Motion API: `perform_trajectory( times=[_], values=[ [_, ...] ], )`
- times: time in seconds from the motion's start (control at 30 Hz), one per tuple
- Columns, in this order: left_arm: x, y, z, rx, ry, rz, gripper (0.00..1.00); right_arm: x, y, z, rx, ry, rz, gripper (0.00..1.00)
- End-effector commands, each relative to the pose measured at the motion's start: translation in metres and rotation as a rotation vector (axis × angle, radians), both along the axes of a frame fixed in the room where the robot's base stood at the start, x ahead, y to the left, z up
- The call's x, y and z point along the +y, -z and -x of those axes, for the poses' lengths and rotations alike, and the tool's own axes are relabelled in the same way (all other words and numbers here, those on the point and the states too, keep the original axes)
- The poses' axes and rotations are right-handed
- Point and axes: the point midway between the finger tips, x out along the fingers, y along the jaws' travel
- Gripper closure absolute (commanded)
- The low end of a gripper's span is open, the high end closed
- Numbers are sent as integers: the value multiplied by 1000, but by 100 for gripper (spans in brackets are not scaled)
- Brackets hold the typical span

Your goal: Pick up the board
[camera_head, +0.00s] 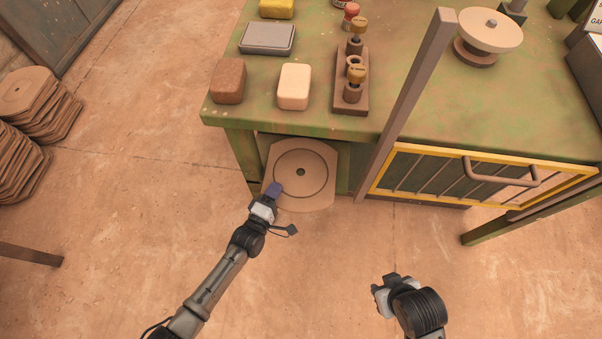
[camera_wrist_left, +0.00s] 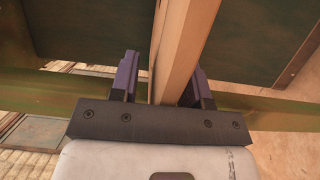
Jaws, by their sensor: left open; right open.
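The board (camera_head: 305,160) is a tan plate with clipped corners, a ring groove and a dark centre hole. It stands at the front of the green bench's left opening. My left gripper (camera_head: 273,190) is at the board's lower left edge. In the left wrist view the board (camera_wrist_left: 188,40) is seen edge-on and runs between the two purple fingers of my left gripper (camera_wrist_left: 163,80), which are open with a gap visible on the right side. My right gripper (camera_head: 383,291) is open and empty over the floor, lower right of the board.
The green bench (camera_head: 290,122) carries a brown block (camera_head: 228,81), a white block (camera_head: 294,87) and a knob stand (camera_head: 351,90). A grey post (camera_head: 410,100) and a yellow-framed guard (camera_head: 455,178) stand right of the board. Stacked boards (camera_head: 35,105) lie far left. Floor in front is clear.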

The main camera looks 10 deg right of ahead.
Motion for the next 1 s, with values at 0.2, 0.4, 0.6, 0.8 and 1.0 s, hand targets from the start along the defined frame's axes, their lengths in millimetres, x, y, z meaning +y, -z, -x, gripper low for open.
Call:
perform_trajectory(
  times=[0.2,0.4,0.6,0.8,1.0],
  values=[
    [0,-1,0,1,0,-1,60,0,-1,0,0,0,0,57],
    [0,0,0,1,0,-1,79,0,-1,0,0,0,0,57],
    [0,0,0,1,0,-1,99,0,-1,0,0,0,0,57],
    [0,0,0,1,-1,-1,100,0,-1,0,0,-1,0,57],
    [0,-2,-1,-2,-1,2,100,0,-1,0,0,0,0,57]
  ],
)
